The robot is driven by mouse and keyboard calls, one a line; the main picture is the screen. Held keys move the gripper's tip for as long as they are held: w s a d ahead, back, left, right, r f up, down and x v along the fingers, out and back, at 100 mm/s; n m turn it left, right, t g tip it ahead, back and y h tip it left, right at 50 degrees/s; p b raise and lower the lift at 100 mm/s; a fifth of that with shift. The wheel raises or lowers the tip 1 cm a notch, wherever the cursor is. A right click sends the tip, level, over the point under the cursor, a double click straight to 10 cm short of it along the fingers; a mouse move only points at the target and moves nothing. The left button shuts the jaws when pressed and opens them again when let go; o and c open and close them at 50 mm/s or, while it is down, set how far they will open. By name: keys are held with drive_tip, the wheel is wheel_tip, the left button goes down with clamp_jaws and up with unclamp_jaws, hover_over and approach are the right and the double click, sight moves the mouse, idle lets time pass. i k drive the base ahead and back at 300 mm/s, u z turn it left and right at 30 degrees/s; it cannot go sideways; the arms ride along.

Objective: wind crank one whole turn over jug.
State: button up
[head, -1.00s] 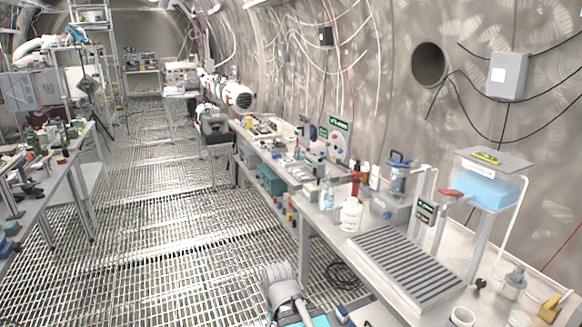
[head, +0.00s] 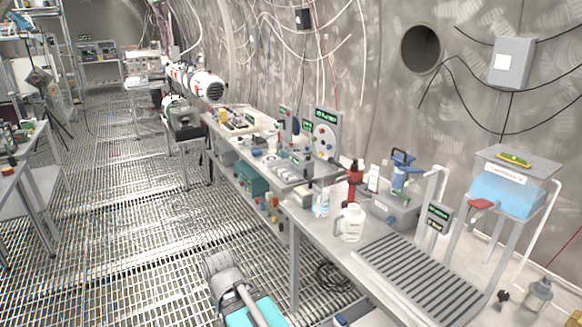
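A whitish jug (head: 349,224) with a side handle stands upright on the near bench along the right wall, left of a grey slatted drain tray. A red upright device with a dark top (head: 355,180) stands just behind it. A blue device with a lever-like top (head: 400,170) stands on a grey box to the right. I cannot tell for sure which of these carries the crank, and nothing shows clearly over the jug's mouth. Part of my arm, grey with teal (head: 238,290), shows at the bottom, left of the bench. My gripper is not in view.
The slatted tray (head: 425,283) covers the bench front. A stand with a blue tank (head: 505,192) rises at the right. A clear bottle (head: 321,202) stands left of the jug. Coiled cable (head: 335,277) lies under the bench. The grating floor (head: 130,240) is open to the left.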

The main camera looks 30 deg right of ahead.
sight(308, 178)
drive_tip(key=z, duration=0.2)
drive_tip(key=i, duration=0.75)
drive_tip(key=z, duration=0.7)
drive_tip(key=i, duration=0.4)
drive_tip(key=z, duration=0.3)
